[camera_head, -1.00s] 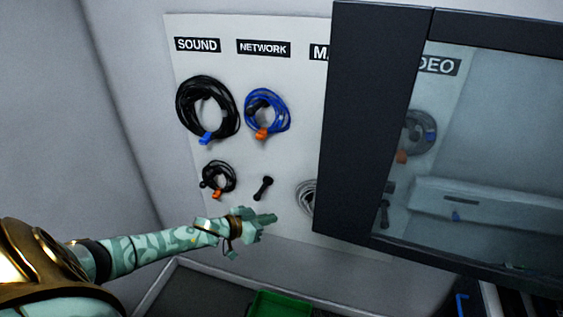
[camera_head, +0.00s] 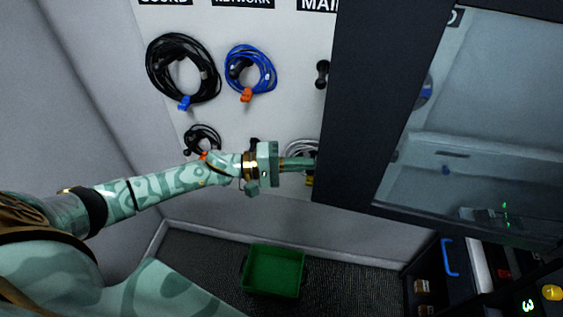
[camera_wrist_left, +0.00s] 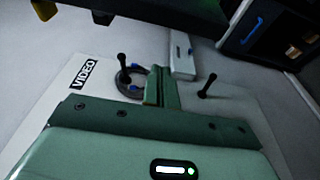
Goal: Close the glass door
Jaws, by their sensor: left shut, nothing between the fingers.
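The glass door (camera_head: 480,120) with its wide dark frame (camera_head: 367,100) stands open across the right of the head view, in front of the cable board. My left gripper (camera_head: 300,163) is shut and empty. Its fingertips lie beside the left edge of the dark frame, near its lower end; I cannot tell if they touch it. In the left wrist view my shut fingers (camera_wrist_left: 158,85) point towards the board, and a dark edge, probably the door frame, crosses the top. My right gripper is not in view.
The board (camera_head: 215,120) carries a black cable coil (camera_head: 183,70), a blue coil (camera_head: 250,70) and pegs. A green bin (camera_head: 273,270) sits on the floor. A dark cabinet with a blue handle (camera_head: 449,257) stands at lower right. A VIDEO label (camera_wrist_left: 92,71) shows in the wrist view.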

